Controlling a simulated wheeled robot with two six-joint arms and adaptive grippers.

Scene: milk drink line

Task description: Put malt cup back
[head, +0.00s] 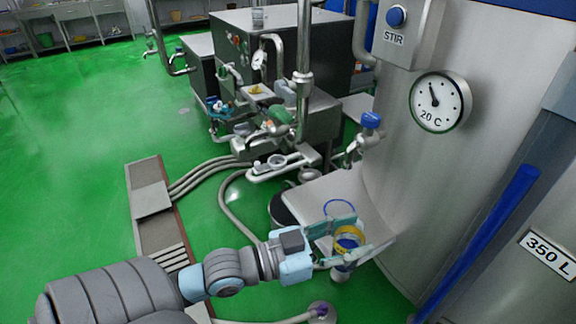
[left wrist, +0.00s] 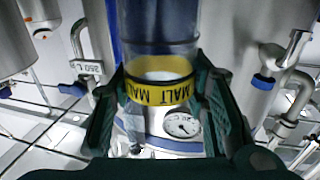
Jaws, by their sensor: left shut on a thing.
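The malt cup is clear with a yellow band (head: 350,233) and sits between the fingers of my left gripper (head: 362,238), which is shut on it. In the left wrist view the cup's yellow band (left wrist: 160,94) reads MALT, between the two dark green fingers (left wrist: 165,110). In the head view the cup is held near a pale metal shelf (head: 340,186) at the tank's side. A blue ring (head: 339,201) shows just behind the cup. I cannot tell whether the cup touches the shelf. My right gripper is not in view.
The big steel tank (head: 400,180) stands close on the right, with a round dial (head: 440,102) and a blue STIR button (head: 396,17). A blue-handled tap (head: 370,121) juts out above the shelf. Pipes and machinery stand behind. Green floor (head: 70,180) is open at left.

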